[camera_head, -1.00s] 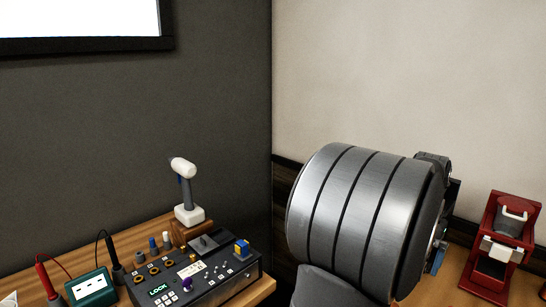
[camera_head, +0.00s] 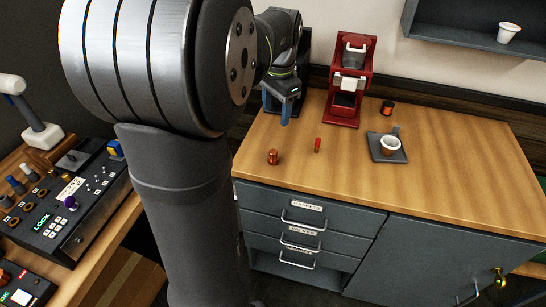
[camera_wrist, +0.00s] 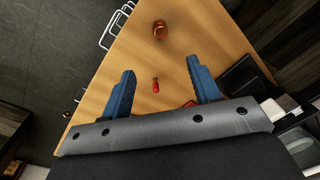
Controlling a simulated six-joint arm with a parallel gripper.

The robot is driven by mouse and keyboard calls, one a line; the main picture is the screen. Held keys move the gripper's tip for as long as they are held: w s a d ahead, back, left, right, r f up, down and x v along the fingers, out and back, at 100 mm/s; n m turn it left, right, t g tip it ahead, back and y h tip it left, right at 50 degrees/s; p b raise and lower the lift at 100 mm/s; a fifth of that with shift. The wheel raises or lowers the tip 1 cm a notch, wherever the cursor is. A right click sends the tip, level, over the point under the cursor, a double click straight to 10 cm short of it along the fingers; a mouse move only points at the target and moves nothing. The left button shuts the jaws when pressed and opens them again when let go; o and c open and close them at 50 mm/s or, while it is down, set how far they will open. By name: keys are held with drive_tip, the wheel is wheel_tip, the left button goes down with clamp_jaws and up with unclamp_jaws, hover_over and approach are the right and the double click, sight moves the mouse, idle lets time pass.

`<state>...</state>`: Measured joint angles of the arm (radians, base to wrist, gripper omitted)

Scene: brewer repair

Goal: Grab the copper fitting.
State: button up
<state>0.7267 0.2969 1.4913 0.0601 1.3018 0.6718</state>
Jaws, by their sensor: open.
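The copper fitting (camera_head: 273,157) is a small, short orange-brown piece standing on the wooden counter near its front left edge. It also shows in the wrist view (camera_wrist: 159,30), ahead of the fingertips and roughly midway between them. My gripper (camera_head: 287,110) has blue fingers and hangs over the counter, behind the fitting in the head view. In the wrist view my gripper (camera_wrist: 160,75) is open, with its two blue fingers wide apart and nothing between them but counter and a small red item farther below. The fitting is apart from the gripper.
A small red item (camera_head: 317,145) lies right of the fitting. A tray (camera_head: 375,153) holds a cup (camera_head: 390,146). Grey drawers (camera_head: 290,205) are below the counter (camera_head: 450,150), whose right side is clear.

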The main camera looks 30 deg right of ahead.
sight(274, 152)
drive_tip(key=f, duration=0.5)
drive_tip(key=w+f, duration=0.1)
drive_tip(key=f, duration=1.1)
drive_tip(key=shift+w+f, duration=0.15)
drive_tip(key=shift+f, duration=0.1)
drive_tip(key=shift+c, duration=0.3)
drive_tip(key=c, duration=1)
